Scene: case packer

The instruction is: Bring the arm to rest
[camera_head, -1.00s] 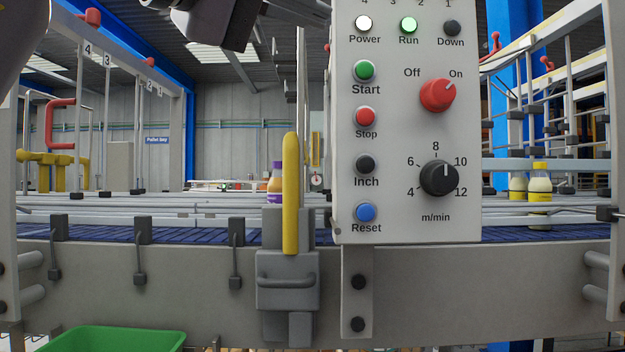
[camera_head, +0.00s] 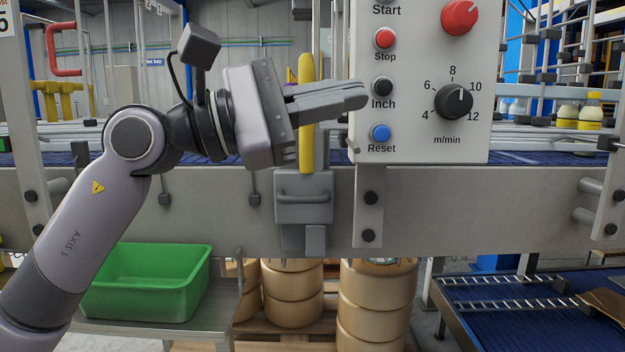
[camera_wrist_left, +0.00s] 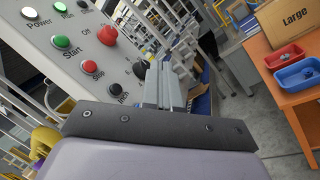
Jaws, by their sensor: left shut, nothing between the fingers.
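My left gripper (camera_head: 362,94) is shut and empty. In the head view its arm comes in from the left, and its fingers point right, in front of the yellow upright handle (camera_head: 306,150) and just left of the Inch button (camera_head: 382,87) on the white control panel (camera_head: 430,140). I cannot tell whether the fingertips touch the panel. In the left wrist view the shut fingers (camera_wrist_left: 165,85) show beside the panel (camera_wrist_left: 70,55). There the Power and Run lamps are lit. My right gripper is not in view.
The conveyor (camera_head: 520,157) with its grey side frame (camera_head: 460,205) runs behind the arm. A green bin (camera_head: 150,285) stands on a shelf at lower left. Drums (camera_head: 375,310) stand below. An orange table (camera_wrist_left: 295,100) with red and blue trays shows in the wrist view.

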